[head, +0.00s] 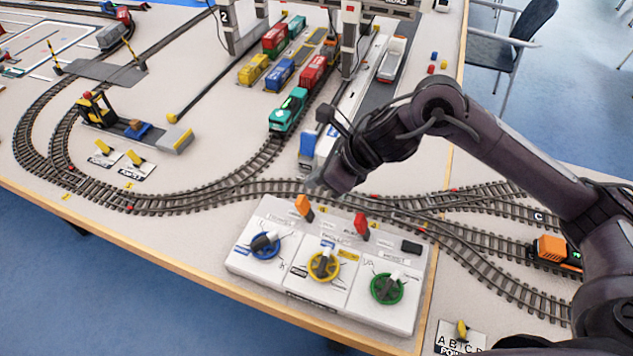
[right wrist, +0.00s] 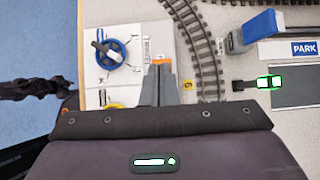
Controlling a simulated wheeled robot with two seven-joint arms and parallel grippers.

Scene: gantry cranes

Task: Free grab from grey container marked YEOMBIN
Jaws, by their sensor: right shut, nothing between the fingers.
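My right gripper (head: 316,186) is shut and empty. It hangs low over the back edge of the white control console (head: 233,262), just behind the orange lever (head: 303,205). In the right wrist view the closed fingers (right wrist: 160,68) point at that orange lever (right wrist: 162,60); I cannot tell whether they touch it. The console carries a blue knob (head: 265,246), a yellow knob (head: 324,266), a green knob (head: 386,288) and a red lever (head: 362,226). I cannot make out a grey container marked YEOMBIN or its grab. The crane tops are cut off. My left gripper is not in view.
Crane legs (head: 349,40) stand at the back, with coloured containers (head: 283,72) on wagons between them. Curved track (head: 200,197) runs behind the console. A teal locomotive (head: 289,111) and a blue-and-white vehicle (head: 308,146) stand nearby. The table's front edge is close to the console.

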